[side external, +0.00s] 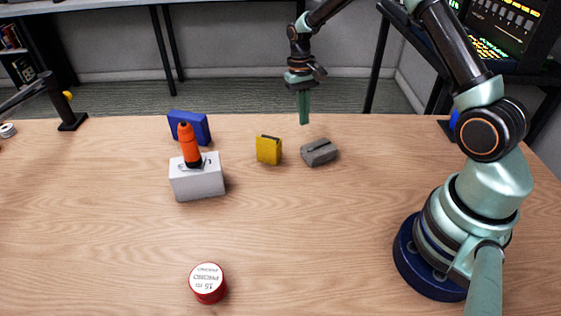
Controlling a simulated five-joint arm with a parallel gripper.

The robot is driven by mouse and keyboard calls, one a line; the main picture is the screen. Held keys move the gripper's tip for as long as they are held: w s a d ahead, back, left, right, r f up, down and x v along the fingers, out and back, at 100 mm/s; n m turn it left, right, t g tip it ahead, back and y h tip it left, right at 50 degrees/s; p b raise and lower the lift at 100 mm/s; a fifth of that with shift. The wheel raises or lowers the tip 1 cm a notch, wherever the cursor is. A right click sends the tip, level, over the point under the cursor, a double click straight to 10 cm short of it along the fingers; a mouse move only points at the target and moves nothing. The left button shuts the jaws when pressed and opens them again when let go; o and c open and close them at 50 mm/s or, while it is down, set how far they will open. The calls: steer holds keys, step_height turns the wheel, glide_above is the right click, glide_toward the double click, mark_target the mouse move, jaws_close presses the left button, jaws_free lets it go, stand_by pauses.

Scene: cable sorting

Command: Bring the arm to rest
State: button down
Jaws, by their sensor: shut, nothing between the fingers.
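My gripper (304,108) hangs pointing down near the far edge of the wooden table (330,240). Its green fingers are together with nothing between them. It is above and behind a grey block (319,152) and a yellow block (268,150), and appears apart from both. My arm reaches from its base at the right, up and over toward the back.
A white box (197,180) has an orange-capped item (188,145) upright at its top. A blue box (201,126) stands behind it. A red tin (208,283) sits at the front. A black stand (71,118) is at the far left. The middle of the table is clear.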

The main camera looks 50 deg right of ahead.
steer(key=shift+w+d, duration=0.25)
steer(key=shift+w, duration=0.35)
steer(key=shift+w+d, duration=0.25)
steer(key=shift+w, duration=0.35)
steer(key=shift+r, duration=0.2)
steer(key=s+a+r+n+t, duration=0.1)
steer(key=s+a+r+t, duration=0.2)
steer(key=r, duration=0.4)
steer(key=s+a+r+n, duration=0.1)
steer(key=s+a+r, duration=0.25)
steer(key=r, duration=0.25)
steer(key=s+a+r+n+t, duration=0.1)
steer(key=s+a+r+t, duration=0.1)
steer(key=s+r, duration=0.35)
steer(key=s+a+r+n+t, duration=0.1)
steer(key=s+a+t, duration=0.1)
steer(key=s, duration=0.4)
steer(key=shift+s+a+r+n, duration=0.2)
steer(key=shift+a+r+n, duration=0.1)
steer(key=shift+a+r, duration=0.1)
